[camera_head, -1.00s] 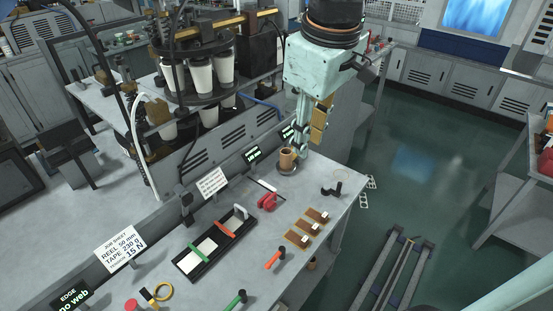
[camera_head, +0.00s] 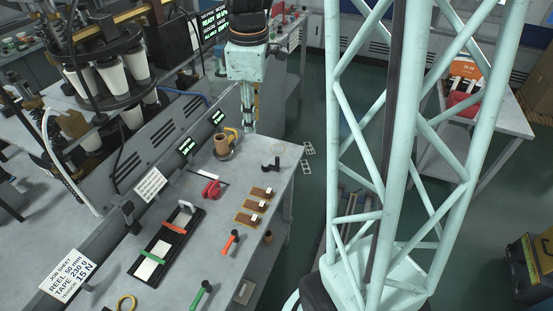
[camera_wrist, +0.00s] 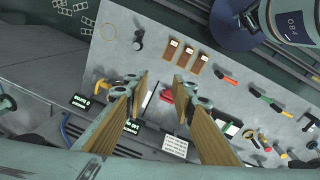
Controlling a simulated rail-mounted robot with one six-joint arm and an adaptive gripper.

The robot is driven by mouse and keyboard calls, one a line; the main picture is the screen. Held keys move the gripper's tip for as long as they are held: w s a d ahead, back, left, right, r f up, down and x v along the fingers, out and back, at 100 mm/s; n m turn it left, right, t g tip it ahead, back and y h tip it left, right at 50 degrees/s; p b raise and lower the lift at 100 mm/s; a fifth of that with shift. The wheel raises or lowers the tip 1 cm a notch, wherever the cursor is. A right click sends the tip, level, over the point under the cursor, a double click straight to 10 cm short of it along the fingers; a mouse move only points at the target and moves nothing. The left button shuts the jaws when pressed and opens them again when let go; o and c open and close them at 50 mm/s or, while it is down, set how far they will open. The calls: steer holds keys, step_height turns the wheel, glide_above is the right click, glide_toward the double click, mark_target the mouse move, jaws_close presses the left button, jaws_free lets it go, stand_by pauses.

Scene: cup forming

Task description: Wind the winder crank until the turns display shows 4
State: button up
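A brown cylinder (camera_head: 222,144) stands on a round grey base near the far end of the bench, with a curved yellow handle (camera_head: 231,133) beside it. This looks like the winder and its crank. The yellow handle also shows at the left in the wrist view (camera_wrist: 102,86). Small black displays with green text (camera_head: 218,117) (camera_head: 187,146) stand behind; their digits are too small to read. My gripper (camera_head: 250,127) hangs just right of the handle in the head view. In the wrist view its fingers (camera_wrist: 162,82) are apart and empty, above the bench.
A cup carousel (camera_head: 107,75) stands at the upper left.

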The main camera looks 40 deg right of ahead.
mark_target(277, 158)
steer(key=w+d+f+n+g+p, duration=0.1)
steer(key=w+d+f+n+p, duration=0.1)
steer(key=d+f, duration=1)
steer(key=shift+w+f+n+p, duration=0.2)
steer(key=shift+f+n+p, duration=0.15)
steer(key=shift+f+n, duration=0.35)
steer(key=shift+f, duration=0.1)
steer(key=shift+f, duration=6.7)
steer(key=shift+c, duration=0.3)
jaws_close()
